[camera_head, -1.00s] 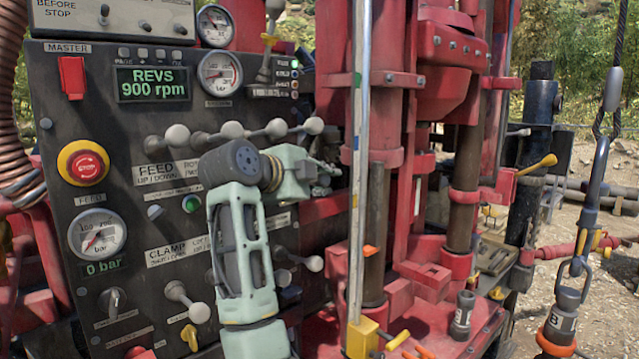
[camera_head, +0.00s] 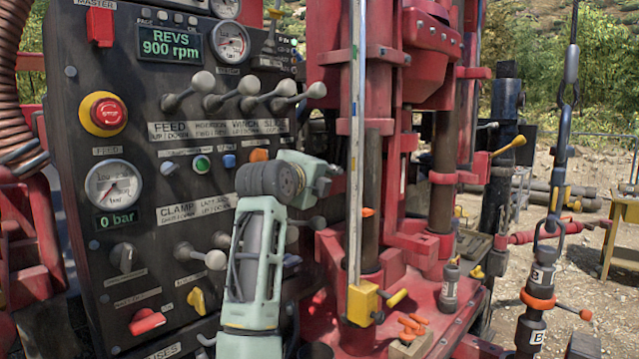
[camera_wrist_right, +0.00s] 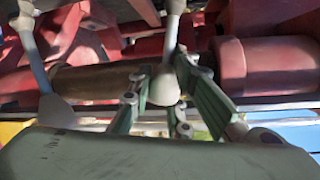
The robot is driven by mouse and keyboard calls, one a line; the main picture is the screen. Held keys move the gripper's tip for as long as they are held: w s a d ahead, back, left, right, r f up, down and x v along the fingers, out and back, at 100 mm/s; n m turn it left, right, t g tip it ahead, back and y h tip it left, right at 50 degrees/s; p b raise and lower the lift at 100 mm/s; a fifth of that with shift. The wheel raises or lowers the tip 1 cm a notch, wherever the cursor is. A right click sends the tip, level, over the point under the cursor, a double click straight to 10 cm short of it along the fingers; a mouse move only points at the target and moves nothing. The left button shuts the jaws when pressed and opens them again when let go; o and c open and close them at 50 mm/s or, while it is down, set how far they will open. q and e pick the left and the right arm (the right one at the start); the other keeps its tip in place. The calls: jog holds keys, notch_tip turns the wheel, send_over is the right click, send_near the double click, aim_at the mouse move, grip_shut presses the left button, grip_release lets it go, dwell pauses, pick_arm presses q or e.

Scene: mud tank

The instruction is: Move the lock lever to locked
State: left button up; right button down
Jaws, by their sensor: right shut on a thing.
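A ball-knobbed lever (camera_wrist_right: 164,90) is between the green fingers of my right gripper (camera_wrist_right: 172,102) in the right wrist view; the gripper is shut on its pale knob, and the rod runs up out of view. In the head view, my right gripper (camera_head: 318,172) is beside the control panel, right of the CLAMP label, with its fingertips mostly hidden. I cannot read a lock label, so I cannot tell the held lever's position. My left gripper is not in view.
A neighbouring lever (camera_wrist_right: 52,108) stands close left of the held one in the wrist view. In the head view, the upper lever row (camera_head: 250,95) is above my wrist. The red emergency button (camera_head: 104,114) is at left, and the red drill mast (camera_head: 385,120) is at right.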

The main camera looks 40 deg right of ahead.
jog(key=shift+w+a+f+m+b, duration=0.1)
jog(key=shift+w+f+m+b, duration=0.2)
jog(key=shift+f, duration=0.3)
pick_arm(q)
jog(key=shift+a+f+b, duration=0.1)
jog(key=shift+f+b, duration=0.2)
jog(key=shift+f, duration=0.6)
pick_arm(e)
jog(key=shift+f, duration=0.5)
jog(key=shift+w+f, duration=0.1)
jog(key=c, duration=1.9)
grip_release()
jog(key=shift+o, duration=1.1)
jog(key=shift+w+a, duration=0.1)
jog(key=shift+w, duration=0.05)
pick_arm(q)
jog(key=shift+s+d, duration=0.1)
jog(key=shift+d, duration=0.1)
pick_arm(e)
jog(key=shift+r, duration=0.2)
jog(key=v, duration=1.2)
jog(key=shift+f, duration=0.2)
